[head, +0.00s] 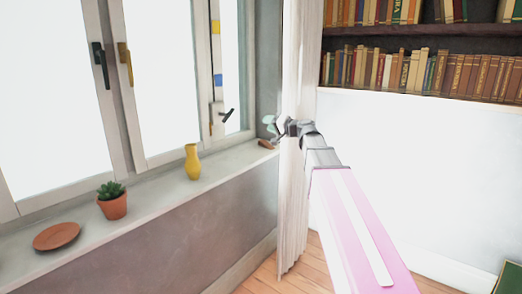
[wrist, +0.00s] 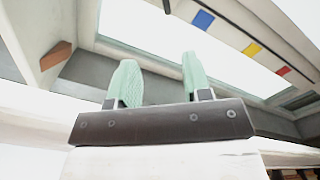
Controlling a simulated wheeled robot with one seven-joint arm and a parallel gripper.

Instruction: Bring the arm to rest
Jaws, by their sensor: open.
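My gripper (head: 270,127) is at the far end of my outstretched arm, near the curtain and the right end of the window sill. In the wrist view its two pale green fingers (wrist: 157,68) stand apart with nothing between them. The jaws are open and empty. In the head view the gripper is small and partly hidden by my own wrist. A small brown object (head: 267,144) lies on the sill just below it; a brown wedge (wrist: 57,56) shows in the wrist view at the left, apart from the fingers.
The sill (head: 150,190) bears a yellow vase (head: 192,162), a potted succulent (head: 113,205) and a terracotta saucer (head: 57,236). Window handles (head: 101,65) stick out above. A white curtain (head: 293,220) hangs beside my arm. Bookshelves (head: 430,92) hang at right, with bare wall below.

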